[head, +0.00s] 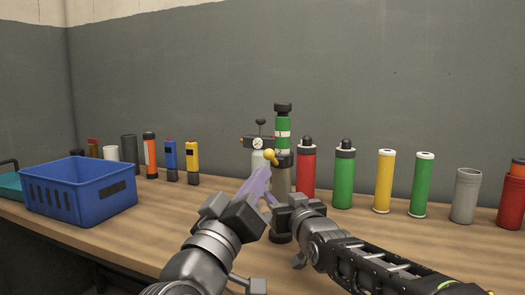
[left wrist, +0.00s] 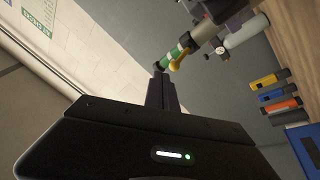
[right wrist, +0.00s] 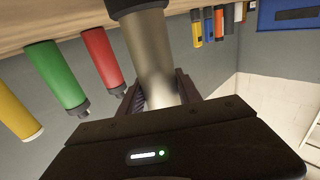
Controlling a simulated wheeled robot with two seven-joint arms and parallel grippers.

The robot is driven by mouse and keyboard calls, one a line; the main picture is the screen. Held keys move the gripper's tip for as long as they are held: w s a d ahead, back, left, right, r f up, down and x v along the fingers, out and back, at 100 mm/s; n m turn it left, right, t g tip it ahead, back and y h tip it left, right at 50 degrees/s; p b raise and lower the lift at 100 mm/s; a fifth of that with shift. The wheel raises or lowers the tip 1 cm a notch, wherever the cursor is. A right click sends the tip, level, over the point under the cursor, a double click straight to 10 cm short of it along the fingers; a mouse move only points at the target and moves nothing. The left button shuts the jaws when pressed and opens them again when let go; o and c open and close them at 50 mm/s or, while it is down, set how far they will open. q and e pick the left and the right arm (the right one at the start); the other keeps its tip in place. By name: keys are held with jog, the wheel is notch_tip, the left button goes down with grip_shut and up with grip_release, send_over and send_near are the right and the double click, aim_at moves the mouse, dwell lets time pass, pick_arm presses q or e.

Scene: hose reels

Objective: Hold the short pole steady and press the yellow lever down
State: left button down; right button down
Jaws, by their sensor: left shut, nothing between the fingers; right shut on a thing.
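The short pole (head: 283,127) stands upright on the table, with a green band, black cap and bare metal lower part. The yellow lever (head: 270,154) sticks out from its side, ending in a round knob; it also shows in the left wrist view (left wrist: 177,63). My right gripper (head: 284,201) is shut around the pole's metal part (right wrist: 154,55), which fills the space between its fingers in the right wrist view. My left gripper (head: 263,175) is shut and empty, its fingertips just below the lever knob in the head view. I cannot tell if they touch.
A gauge fitting (head: 257,144) on a pale cylinder stands just behind the lever. Red (head: 306,174) and green (head: 344,180) bottles stand close on the right, with more cylinders beyond. A blue crate (head: 80,188) sits at the left.

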pick_arm(q)
jog(key=a+r+m+t+y, duration=0.2)
jog(key=shift+s+a+r+m, duration=0.25)
jog(key=shift+s+a+m, duration=0.05)
jog(key=shift+s+a, duration=0.1)
jog(key=shift+w, duration=0.15)
notch_tip(320, 180, up, 5)
send_over(272, 159)
jog(key=s+a, duration=0.2)
jog(key=a, duration=0.1)
jog(key=f, duration=0.2)
jog(key=d+f, duration=0.1)
jog(key=f, duration=0.1)
jog(key=shift+w+d+f, duration=0.1)
jog(key=shift+w+d, duration=0.05)
